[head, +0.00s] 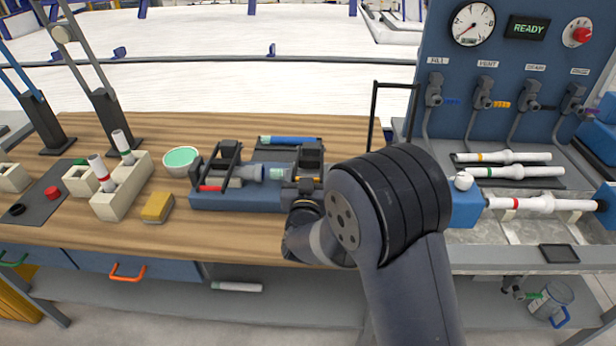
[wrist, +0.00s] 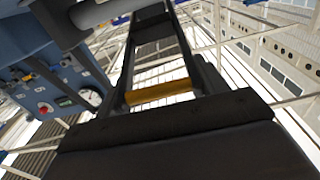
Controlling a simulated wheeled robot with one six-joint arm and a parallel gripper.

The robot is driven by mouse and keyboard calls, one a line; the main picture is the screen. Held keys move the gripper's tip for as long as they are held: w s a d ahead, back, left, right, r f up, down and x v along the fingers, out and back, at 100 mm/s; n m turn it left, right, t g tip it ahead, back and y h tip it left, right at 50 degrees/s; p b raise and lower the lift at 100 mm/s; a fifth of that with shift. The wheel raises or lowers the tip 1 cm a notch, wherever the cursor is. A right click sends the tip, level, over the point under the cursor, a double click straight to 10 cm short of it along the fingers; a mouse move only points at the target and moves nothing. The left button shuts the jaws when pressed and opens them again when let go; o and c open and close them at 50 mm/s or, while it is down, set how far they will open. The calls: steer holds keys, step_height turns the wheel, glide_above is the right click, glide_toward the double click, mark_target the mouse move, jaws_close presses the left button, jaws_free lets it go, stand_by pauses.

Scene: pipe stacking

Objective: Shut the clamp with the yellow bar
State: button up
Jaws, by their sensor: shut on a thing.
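The clamp with the yellow bar (head: 311,154) is at the right end of a blue fixture (head: 240,200) on the wooden bench. In the wrist view the yellow bar (wrist: 160,92) runs crosswise between two dark side pieces. My gripper (head: 304,192) is at the front of this clamp and shut on the yellow bar. My wrist and forearm cover the right end of the fixture, and the fingertips are hard to make out. I cannot tell how far this clamp is swung down. A grey-blue pipe fitting (head: 250,173) lies between the fixture's two clamps.
The other clamp (head: 222,160), with a red bar (head: 210,188), is at the fixture's left end. A blue-marked pipe (head: 289,140) lies behind. A green-lined bowl (head: 182,161), yellow sponge (head: 157,207) and pipe rack (head: 124,190) stand left. A blue gauge panel (head: 505,80) stands right.

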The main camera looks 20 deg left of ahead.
steer(key=f+b, duration=0.1)
steer(key=b, duration=0.1)
steer(key=f+b, duration=0.1)
steer(key=b, duration=0.1)
steer(key=f+t+b, duration=0.1)
steer(key=f+b, duration=0.1)
steer(key=shift+s+d+b, duration=0.1)
steer(key=shift+s+b, duration=0.2)
steer(key=o, duration=1.2)
steer(key=shift+r, duration=0.1)
steer(key=b+v, duration=0.1)
steer(key=v, duration=1)
